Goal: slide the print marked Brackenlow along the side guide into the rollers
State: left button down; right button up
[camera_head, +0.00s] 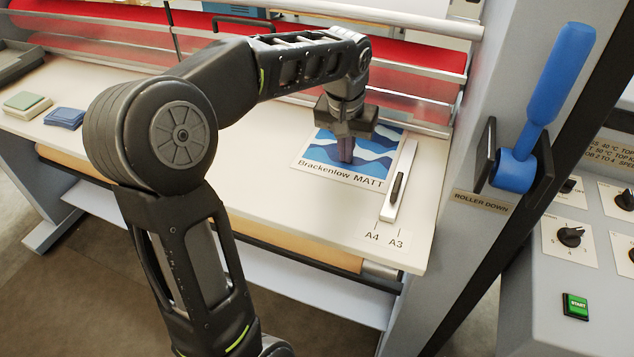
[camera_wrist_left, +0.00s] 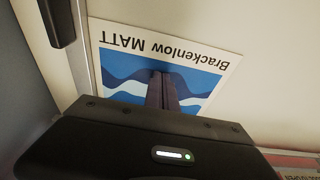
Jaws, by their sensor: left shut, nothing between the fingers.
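The print marked Brackenlow MATT (camera_head: 347,176) lies flat on the white feed table, blue and white waves with a white border. Its right edge lies close to the side guide (camera_head: 399,182), a white bar with a dark handle. My left gripper (camera_head: 345,158) is shut and points down over the middle of the print, fingertips at or just above its surface; I cannot tell if they touch. In the left wrist view the shut fingers (camera_wrist_left: 162,92) cover part of the print (camera_wrist_left: 118,62). The rollers (camera_head: 420,110) are beyond the print's far edge. My right gripper is out of view.
A blue lever (camera_head: 547,95) labelled ROLLER DOWN stands at the right. A control panel with knobs and a green START button (camera_head: 576,306) is further right. Blue (camera_head: 65,118) and green (camera_head: 27,103) pads lie at the table's left. The table (camera_head: 290,208) in front of the print is clear.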

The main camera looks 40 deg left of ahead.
aim_at(359, 140)
pick_arm(q)
jog(key=shift+f, duration=0.15)
dwell(0.3)
jog(key=shift+w+p, duration=0.3)
jog(key=shift+w+a+p, duration=0.2)
jog(key=shift+w+p, duration=0.15)
jog(key=shift+w, duration=0.15)
jog(key=shift+w+a+p, duration=0.15)
jog(key=shift+w+p, duration=0.15)
jog(key=shift+w, duration=0.2)
jog(key=shift+w+a, duration=0.15)
jog(key=shift+w, duration=0.4)
jog(key=shift+w+p, duration=0.1)
jog(key=shift+p, duration=0.2)
jog(key=shift+w+a+r+p, duration=0.1)
jog(key=shift+w+a+p, duration=0.05)
jog(key=shift+w+p, duration=0.35)
jog(key=shift+w+a+r+p, duration=0.15)
jog(key=shift+w+p, duration=0.2)
jog(key=shift+w, duration=0.2)
jog(key=shift+w+a+f+p, duration=0.15)
jog(key=shift+w+a+p, duration=0.15)
jog(key=shift+w, duration=0.4)
